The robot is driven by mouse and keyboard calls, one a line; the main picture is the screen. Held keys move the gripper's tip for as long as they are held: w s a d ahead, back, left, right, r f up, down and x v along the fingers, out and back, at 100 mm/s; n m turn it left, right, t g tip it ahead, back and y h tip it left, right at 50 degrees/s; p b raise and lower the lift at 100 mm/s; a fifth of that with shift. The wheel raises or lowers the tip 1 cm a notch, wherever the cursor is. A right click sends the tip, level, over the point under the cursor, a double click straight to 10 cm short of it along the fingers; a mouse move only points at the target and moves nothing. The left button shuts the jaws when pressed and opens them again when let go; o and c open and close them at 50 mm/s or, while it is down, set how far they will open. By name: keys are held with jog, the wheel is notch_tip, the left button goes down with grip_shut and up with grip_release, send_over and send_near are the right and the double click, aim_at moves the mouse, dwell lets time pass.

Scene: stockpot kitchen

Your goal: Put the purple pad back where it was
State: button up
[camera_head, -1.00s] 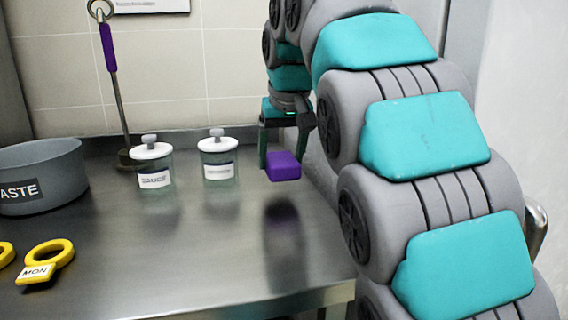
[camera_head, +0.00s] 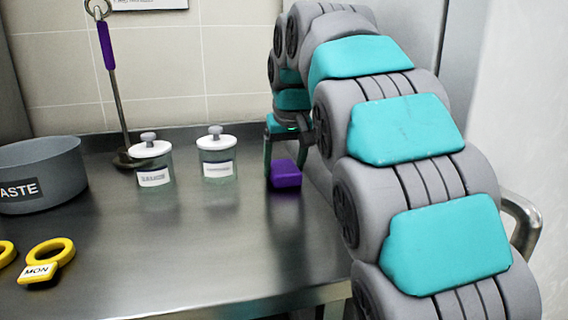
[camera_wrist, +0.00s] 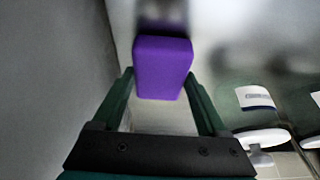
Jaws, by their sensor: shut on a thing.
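The purple pad (camera_head: 286,176) is a small block at the right part of the steel counter, right of the jars. My gripper (camera_head: 284,160) points down and is shut on it. In the wrist view the pad (camera_wrist: 162,68) sits between the two green fingertips of my gripper (camera_wrist: 163,85). Its reflection lies directly beneath it in the head view, so it is at or very close to the counter surface. I cannot tell whether it touches. No mark for its place is visible on the counter.
Two lidded glass jars, the left one (camera_head: 154,172) and the right one (camera_head: 217,168), stand left of the pad. A ladle with a purple handle (camera_head: 107,46) leans on the wall. A grey pot (camera_head: 40,180) and yellow rings (camera_head: 50,252) are far left. The counter (camera_head: 190,260) is clear in front.

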aim_at(286, 171)
jog(key=shift+f, duration=0.2)
jog(key=o, duration=1.2)
jog(key=shift+r, duration=0.1)
jog(key=shift+r, duration=0.1)
jog(key=v, duration=0.6)
jog(key=shift+w+r, duration=0.1)
jog(key=shift+v, duration=0.75)
